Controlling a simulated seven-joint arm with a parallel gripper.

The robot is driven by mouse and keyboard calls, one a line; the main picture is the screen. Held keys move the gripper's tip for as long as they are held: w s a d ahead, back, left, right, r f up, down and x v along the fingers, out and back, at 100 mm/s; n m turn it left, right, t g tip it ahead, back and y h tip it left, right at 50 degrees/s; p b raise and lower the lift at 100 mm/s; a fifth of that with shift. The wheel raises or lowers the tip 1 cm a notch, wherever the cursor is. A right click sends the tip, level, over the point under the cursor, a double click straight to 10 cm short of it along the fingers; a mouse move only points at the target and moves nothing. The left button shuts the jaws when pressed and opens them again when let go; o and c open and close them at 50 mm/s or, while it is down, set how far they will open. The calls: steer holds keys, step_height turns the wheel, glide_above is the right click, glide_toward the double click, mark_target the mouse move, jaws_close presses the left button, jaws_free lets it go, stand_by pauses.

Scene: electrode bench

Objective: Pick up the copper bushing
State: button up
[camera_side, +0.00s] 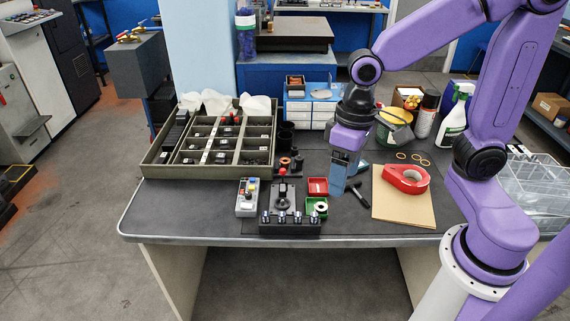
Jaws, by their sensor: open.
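My gripper (338,190) points down over the middle of the bench (222,212), right of the small red bin. Its jaws are open, and I see nothing held between them. A small copper-coloured round piece (285,161) sits behind the black fixture, to the left of my gripper; it looks like the copper bushing, but it is too small to be sure. My gripper is apart from it.
A divided tray (152,170) stands at the left. A black fixture with a red-knobbed lever (283,195) is at the front, beside red (318,186) and green bins. A red tape dispenser (407,178) rests on brown card (400,206). Bottles stand behind right.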

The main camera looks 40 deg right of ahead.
steer(key=w+f+m, duration=0.1)
steer(key=w+m, duration=0.7)
steer(key=w, duration=0.4)
steer(key=w+d+f+m+t+y, duration=0.1)
steer(key=w+d+f+m, duration=0.1)
steer(key=w+d+m, duration=0.5)
steer(key=w+d+f+m, duration=0.3)
steer(key=w+d+m, duration=0.3)
steer(key=w+m, duration=0.25)
steer(key=w+d+f+m+t, duration=0.1)
steer(key=w+d+f+m, duration=0.15)
steer(key=d, duration=0.25)
steer(key=w+d+f+m, duration=0.2)
steer(key=d+m, duration=0.2)
steer(key=d, duration=0.1)
steer(key=x, duration=1.1)
steer(key=shift+w+a+r, duration=0.1)
steer(key=shift+w, duration=0.15)
steer(key=shift+w+x, duration=0.2)
steer(key=shift+x, duration=1.25)
steer(key=shift+w+x, duration=0.15)
steer(key=shift+x, duration=1.25)
